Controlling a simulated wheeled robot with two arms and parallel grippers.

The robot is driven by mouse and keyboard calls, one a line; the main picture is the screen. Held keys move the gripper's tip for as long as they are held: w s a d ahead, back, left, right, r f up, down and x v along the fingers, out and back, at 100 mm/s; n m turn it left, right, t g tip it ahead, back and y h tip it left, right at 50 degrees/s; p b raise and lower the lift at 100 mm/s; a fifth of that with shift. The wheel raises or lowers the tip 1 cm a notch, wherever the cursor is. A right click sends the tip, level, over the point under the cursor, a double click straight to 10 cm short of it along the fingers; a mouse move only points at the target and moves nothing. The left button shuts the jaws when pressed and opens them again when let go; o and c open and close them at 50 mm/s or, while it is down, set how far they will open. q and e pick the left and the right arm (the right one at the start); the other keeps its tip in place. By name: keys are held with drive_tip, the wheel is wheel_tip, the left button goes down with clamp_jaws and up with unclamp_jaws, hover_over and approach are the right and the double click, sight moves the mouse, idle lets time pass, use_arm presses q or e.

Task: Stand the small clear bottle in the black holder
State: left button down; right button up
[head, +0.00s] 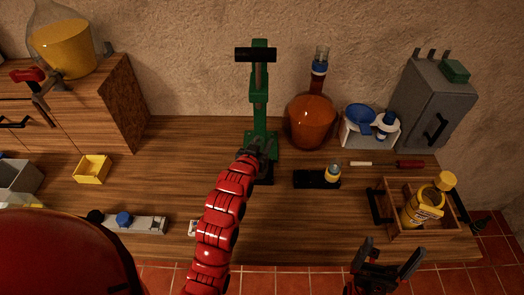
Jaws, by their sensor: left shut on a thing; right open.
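The black holder (308,180) lies on the wooden bench right of the green stand. A small bottle (333,171) with a blue band and a yellowish tint stands at its right end; I cannot tell whether it sits in a hole or just behind. My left gripper (262,148) is at the lower front of the green stand (259,98), left of the holder. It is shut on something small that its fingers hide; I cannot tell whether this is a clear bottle. My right gripper (388,262) is open and empty at the front edge, below the wooden crate.
A wooden crate (392,233) with a yellow jar (423,207) stands at the right. An orange flask (311,122), a white caddy (370,137) and a grey cabinet (432,105) stand behind. A yellow tray (91,169) is left. Bench in front of the holder is clear.

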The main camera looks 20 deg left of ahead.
use_arm(q)
drive_tip(key=shift+w+a+f+b, duration=0.15)
drive_tip(key=shift+w+f+b, duration=0.4)
drive_tip(key=shift+f, duration=0.1)
drive_tip(key=shift+w+a+f+b, duration=0.15)
drive_tip(key=shift+w+f+b, duration=0.4)
drive_tip(key=shift+f, duration=0.1)
drive_tip(key=shift+c, duration=1.9)
unclamp_jaws()
drive_tip(key=p+v, duration=1)
drive_tip(key=v, duration=0.7)
drive_tip(key=shift+s+p, duration=0.25)
drive_tip(key=shift+p, duration=0.15)
